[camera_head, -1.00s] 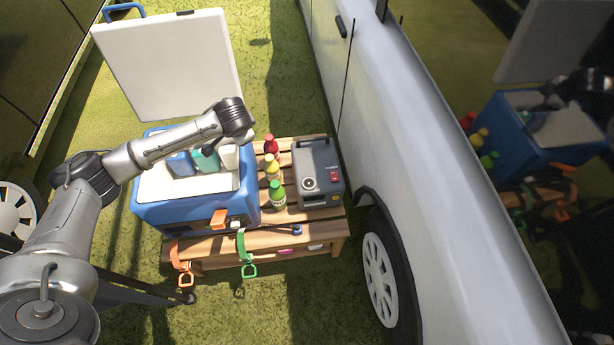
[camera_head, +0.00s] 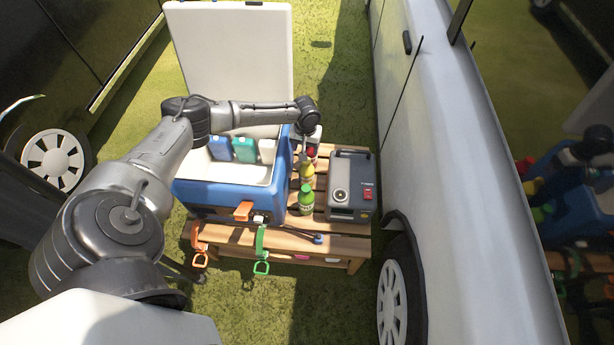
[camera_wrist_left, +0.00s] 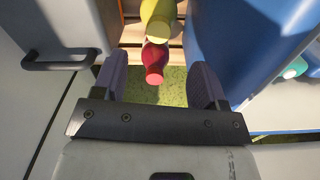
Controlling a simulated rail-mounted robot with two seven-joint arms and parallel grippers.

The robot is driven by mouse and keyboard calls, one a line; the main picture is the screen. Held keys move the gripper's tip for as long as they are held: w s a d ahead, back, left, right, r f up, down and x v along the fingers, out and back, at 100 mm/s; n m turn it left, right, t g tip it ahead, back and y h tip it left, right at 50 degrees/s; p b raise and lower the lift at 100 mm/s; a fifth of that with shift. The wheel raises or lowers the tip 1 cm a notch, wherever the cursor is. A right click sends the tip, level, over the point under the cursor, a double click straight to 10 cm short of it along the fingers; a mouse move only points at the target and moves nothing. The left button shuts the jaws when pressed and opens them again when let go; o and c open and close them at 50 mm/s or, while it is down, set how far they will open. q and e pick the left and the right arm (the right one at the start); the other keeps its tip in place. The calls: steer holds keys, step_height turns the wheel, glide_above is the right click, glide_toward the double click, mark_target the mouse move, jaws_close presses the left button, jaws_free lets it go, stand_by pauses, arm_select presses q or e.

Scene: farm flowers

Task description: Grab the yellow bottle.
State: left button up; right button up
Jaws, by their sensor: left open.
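The yellow bottle (camera_head: 307,171) stands on the slatted wooden table, between a red bottle (camera_head: 312,153) and a green bottle (camera_head: 306,199). My left gripper (camera_wrist_left: 160,82) is open and points down at the red end of the row. In the left wrist view, the red bottle (camera_wrist_left: 154,62) shows between the fingers, and the yellow bottle (camera_wrist_left: 160,18) is just beyond it at the top edge. I cannot tell how far the fingers are above the bottles. In the head view, my wrist partly covers the red bottle. My right gripper is not in view.
An open blue cooler (camera_head: 225,202) with several coloured packs stands close on the left of the bottles. A grey power box (camera_head: 350,187) stands close on the right. The wooden table (camera_head: 290,240) has straps at its front edge. A white vehicle (camera_head: 440,150) is to the right.

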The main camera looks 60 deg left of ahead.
mark_target(306, 173)
arm_select(q)
step_height(306, 173, down, 3)
steer(key=shift+s+f+b, duration=0.1)
steer(key=shift+b, duration=0.35)
steer(key=shift+f+b, duration=0.3)
steer(key=shift+f, duration=0.35)
steer(key=f+b, duration=0.2)
steer(key=f, duration=0.1)
steer(key=f+b, duration=0.1)
steer(key=shift+w+a+f, duration=0.15)
steer(key=shift+w+f, duration=0.05)
steer(key=shift+w, duration=0.15)
steer(key=shift+f, duration=0.35)
steer(key=shift+r, duration=0.1)
steer(key=c, duration=0.3)
jaws_close()
